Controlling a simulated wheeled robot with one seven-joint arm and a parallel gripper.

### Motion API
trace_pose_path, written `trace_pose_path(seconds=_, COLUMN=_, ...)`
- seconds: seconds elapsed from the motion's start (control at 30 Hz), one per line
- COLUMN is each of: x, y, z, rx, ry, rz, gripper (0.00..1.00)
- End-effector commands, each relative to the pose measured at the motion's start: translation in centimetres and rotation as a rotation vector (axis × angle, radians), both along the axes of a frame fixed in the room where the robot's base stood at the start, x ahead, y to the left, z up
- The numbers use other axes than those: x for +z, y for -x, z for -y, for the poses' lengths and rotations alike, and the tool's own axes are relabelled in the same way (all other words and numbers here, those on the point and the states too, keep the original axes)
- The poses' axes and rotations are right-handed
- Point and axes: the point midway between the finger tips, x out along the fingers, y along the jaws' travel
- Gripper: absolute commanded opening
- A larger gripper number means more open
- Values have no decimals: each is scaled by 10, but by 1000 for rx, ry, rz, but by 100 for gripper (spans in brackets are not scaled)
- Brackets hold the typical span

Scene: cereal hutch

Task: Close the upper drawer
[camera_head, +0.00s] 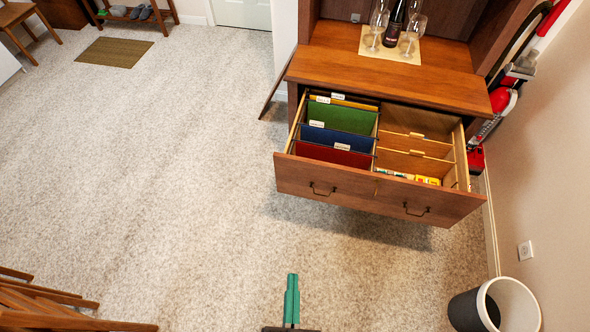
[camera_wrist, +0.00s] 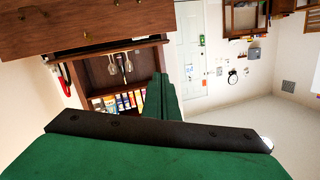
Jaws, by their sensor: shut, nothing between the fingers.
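The drawer (camera_head: 350,189) stands pulled far out of the wooden hutch (camera_head: 390,66), with two dark handles on its front. Green, blue and red hanging folders fill its left half. Wooden dividers and small packets are in its right half. Nothing lower on the hutch shows clearly. My gripper (camera_head: 291,278) has green fingers and is shut and empty. In the head view it is nearer to me than the drawer front, apart from it and left of its middle. In the wrist view, which looks upside down, the fingers (camera_wrist: 160,80) show below the wooden drawer front (camera_wrist: 90,22).
A bottle (camera_head: 394,24) and glasses stand on a mat on the hutch top. A narrow panel (camera_head: 277,84) sticks out at its left. A bin (camera_head: 510,305) and wooden chair (camera_head: 60,310) flank me. Open carpet lies left.

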Motion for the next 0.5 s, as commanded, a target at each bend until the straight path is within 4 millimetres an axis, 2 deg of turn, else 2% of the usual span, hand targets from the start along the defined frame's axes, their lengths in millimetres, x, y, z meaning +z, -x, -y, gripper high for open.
trace_pose_path(seconds=0.03, x=-11, y=-16, z=-4, rx=-12, ry=-78, rz=32, gripper=0)
trace_pose_path(seconds=0.2, x=-43, y=-65, z=-13, rx=-62, ry=-349, rz=112, gripper=0)
trace_pose_path(seconds=0.37, x=-71, y=-117, z=-22, rx=-105, ry=-595, rz=172, gripper=0)
trace_pose_path(seconds=0.5, x=-92, y=-167, z=-29, rx=-150, ry=-802, rz=217, gripper=0)
